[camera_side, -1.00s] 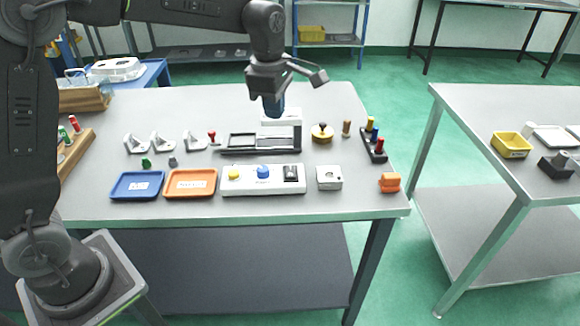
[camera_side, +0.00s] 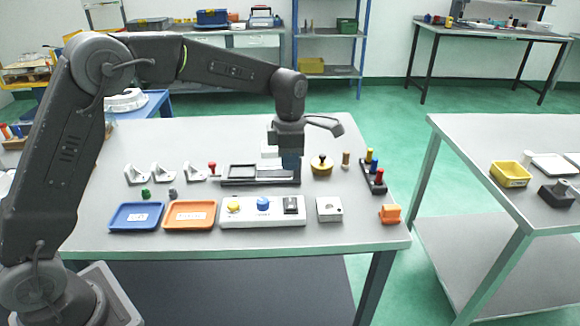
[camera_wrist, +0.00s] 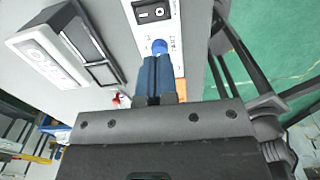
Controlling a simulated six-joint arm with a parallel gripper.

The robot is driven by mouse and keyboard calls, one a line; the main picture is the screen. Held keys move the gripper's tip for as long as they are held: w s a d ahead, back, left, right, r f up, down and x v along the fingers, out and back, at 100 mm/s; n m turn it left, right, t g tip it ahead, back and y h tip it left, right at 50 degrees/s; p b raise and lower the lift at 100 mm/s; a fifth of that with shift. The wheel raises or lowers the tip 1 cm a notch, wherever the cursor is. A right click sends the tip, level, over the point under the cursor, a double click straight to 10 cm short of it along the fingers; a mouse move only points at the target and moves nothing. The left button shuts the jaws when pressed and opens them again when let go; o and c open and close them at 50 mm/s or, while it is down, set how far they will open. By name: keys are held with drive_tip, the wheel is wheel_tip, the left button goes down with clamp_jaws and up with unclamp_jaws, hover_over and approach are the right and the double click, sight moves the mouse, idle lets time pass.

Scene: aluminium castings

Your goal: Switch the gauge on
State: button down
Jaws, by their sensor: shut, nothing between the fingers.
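A white control panel (camera_side: 235,219) lies near the table's front edge, with a yellow knob (camera_side: 233,207), a blue button (camera_side: 263,204) and a black rocker switch (camera_side: 291,205). In the wrist view the rocker switch (camera_wrist: 152,12) shows white I and O marks; I cannot tell which side is pressed. My gripper (camera_side: 291,169) is shut and empty, above the table behind the panel. In the wrist view its blue fingers (camera_wrist: 155,60) are together, and the blue button (camera_wrist: 159,46) shows just past their tips. I cannot tell whether they touch. No part is clearly marked as the gauge.
A device with a dark rectangular frame (camera_side: 240,173) stands behind the panel. Blue (camera_side: 125,217) and orange (camera_side: 178,214) trays lie to the left. A grey block (camera_side: 329,208) and an orange piece (camera_side: 390,214) lie to the right, and a brass-coloured round part (camera_side: 321,164) behind.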

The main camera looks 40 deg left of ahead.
sight(290, 203)
wheel_tip(290, 203, down, 12)
drive_tip(key=shift+r, duration=0.2)
idle(0.4)
drive_tip(key=shift+s+f, duration=0.1)
drive_tip(key=shift+f, duration=0.25)
drive_tip(key=shift+w+a+r, duration=0.35)
drive_tip(key=shift+w+a, duration=0.15)
drive_tip(key=shift+w, duration=0.1)
drive_tip(key=shift+r, duration=0.1)
